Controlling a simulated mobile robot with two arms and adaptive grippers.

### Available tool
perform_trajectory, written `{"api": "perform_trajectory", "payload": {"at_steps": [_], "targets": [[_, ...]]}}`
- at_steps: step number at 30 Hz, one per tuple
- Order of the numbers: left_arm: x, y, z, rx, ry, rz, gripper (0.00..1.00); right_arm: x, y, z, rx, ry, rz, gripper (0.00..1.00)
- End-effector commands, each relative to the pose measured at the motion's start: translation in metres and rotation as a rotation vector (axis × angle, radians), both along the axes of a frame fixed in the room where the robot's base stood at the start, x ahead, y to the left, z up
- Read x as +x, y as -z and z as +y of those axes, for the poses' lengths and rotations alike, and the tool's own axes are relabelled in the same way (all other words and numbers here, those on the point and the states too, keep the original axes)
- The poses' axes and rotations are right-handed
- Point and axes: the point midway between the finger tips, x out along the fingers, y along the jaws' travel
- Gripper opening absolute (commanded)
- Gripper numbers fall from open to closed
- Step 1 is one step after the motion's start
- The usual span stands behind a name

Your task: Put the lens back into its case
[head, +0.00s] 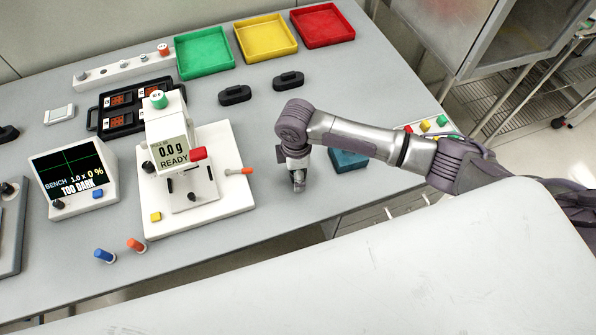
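My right arm comes in from the right, and its gripper (299,184) points down at the grey bench, right of the white bonding machine (215,215). The fingers are small and seen from above, so I cannot tell whether they are apart or hold anything. A teal-blue box (349,160), perhaps the lens case, sits just right of the gripper, partly hidden behind my forearm. I cannot make out a lens. My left gripper is not in view.
Green (204,72), yellow (265,56) and red (322,42) trays line the back. Blue (104,256) and orange (137,245) pegs stand at the front.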

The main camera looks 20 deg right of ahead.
Motion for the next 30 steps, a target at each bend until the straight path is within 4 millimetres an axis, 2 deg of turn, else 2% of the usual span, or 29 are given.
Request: {"api": "perform_trajectory", "payload": {"at_steps": [2, 3, 15, 16, 25, 30], "targets": [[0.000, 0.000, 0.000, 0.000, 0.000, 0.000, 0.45, 0.000, 0.000, 0.000, 0.000, 0.000, 0.000, 0.75], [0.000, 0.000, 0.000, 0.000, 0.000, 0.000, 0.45, 0.000, 0.000, 0.000, 0.000, 0.000, 0.000, 0.71], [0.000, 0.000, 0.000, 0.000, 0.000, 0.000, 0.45, 0.000, -0.001, 0.000, 0.001, 0.000, 0.000, 0.05], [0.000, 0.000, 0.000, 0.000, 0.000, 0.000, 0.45, 0.000, -0.001, 0.000, 0.001, 0.000, 0.000, 0.02], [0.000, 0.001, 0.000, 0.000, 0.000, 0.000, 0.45, 0.001, -0.005, 0.000, 0.002, 0.000, -0.001, 0.02], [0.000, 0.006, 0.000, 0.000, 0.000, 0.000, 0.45, 0.002, -0.022, 0.000, 0.002, -0.001, -0.004, 0.02]]}}
